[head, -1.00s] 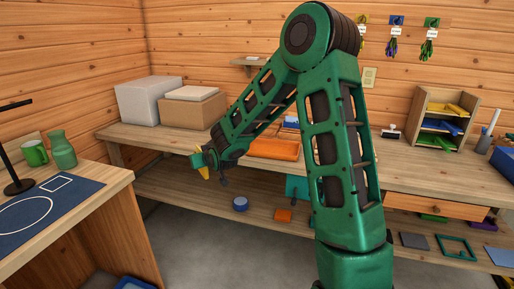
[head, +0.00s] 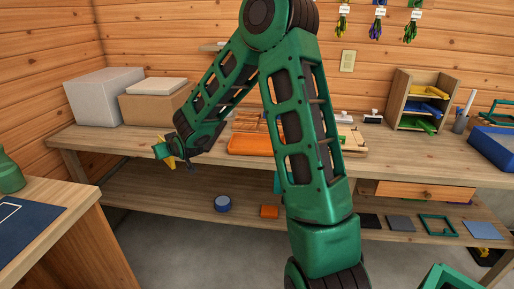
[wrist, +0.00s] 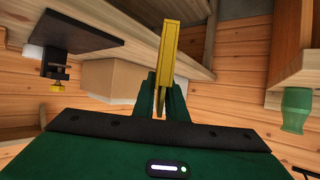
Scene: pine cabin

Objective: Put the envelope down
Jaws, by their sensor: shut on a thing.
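The yellow envelope (wrist: 169,55) is held between the fingers of my gripper (wrist: 160,105), sticking out past the fingertips in the wrist view. In the head view the envelope (head: 170,162) shows as a small yellow piece at my gripper (head: 165,154). The gripper is in front of the long bench's (head: 110,143) front edge, to the left of the orange tray (head: 257,144). The envelope does not appear to rest on any surface. Much of it is hidden by the fingers or seen edge-on.
A wooden sorter (head: 403,97) with yellow, blue and green trays stands on the bench at right. White (head: 103,97) and cardboard (head: 152,108) boxes stand at the back left. A side table with a blue mat (head: 30,228) and green vase (head: 9,174) is at left.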

